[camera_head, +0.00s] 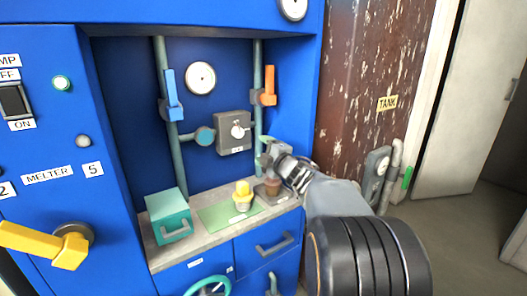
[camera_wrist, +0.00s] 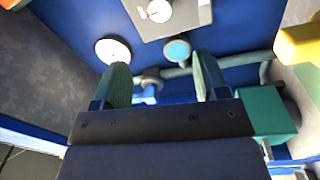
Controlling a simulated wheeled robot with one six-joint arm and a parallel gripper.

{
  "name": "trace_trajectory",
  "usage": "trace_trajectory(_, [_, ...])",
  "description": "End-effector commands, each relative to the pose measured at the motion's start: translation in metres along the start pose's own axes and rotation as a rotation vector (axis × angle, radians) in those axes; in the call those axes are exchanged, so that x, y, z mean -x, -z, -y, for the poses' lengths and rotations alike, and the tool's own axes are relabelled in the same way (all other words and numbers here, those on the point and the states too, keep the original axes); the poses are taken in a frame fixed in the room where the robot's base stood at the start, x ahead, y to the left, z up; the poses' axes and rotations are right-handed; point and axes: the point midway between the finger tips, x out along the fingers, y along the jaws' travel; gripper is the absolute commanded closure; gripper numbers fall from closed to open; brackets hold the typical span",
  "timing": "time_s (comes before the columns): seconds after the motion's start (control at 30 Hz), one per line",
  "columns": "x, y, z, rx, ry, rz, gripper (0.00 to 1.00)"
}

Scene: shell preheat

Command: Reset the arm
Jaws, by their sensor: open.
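My arm reaches in from the lower right in the head view. My gripper (camera_head: 265,150) is above the right part of the grey shelf (camera_head: 206,233) inside the blue cabinet, in front of the right inner wall. In the wrist view my gripper (camera_wrist: 163,85) shows two green-padded fingers standing well apart. Nothing is between them at close range; pipes and a blue valve handle show behind the gap.
On the shelf stand a teal box (camera_head: 168,216), a yellow-topped item (camera_head: 241,196) and a brownish item (camera_head: 272,187) close below my gripper. A grey dial box (camera_head: 234,133) and an orange lever (camera_head: 265,86) are nearby. A yellow handle (camera_head: 40,243) juts out at left.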

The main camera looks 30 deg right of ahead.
Motion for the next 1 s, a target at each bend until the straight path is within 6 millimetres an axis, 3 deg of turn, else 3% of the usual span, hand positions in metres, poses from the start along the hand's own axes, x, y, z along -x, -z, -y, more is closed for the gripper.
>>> trace_trajectory(0.43, [0.000, 0.002, -0.004, -0.009, 0.000, 0.008, 0.33])
trace_trajectory(0.67, [0.010, 0.026, -0.051, -0.232, 0.057, 0.216, 0.33])
trace_trajectory(0.8, [0.041, 0.054, -0.070, -0.517, 0.165, 0.452, 0.33])
trace_trajectory(1.0, [0.111, 0.111, -0.065, -0.889, 0.408, 0.766, 0.33])
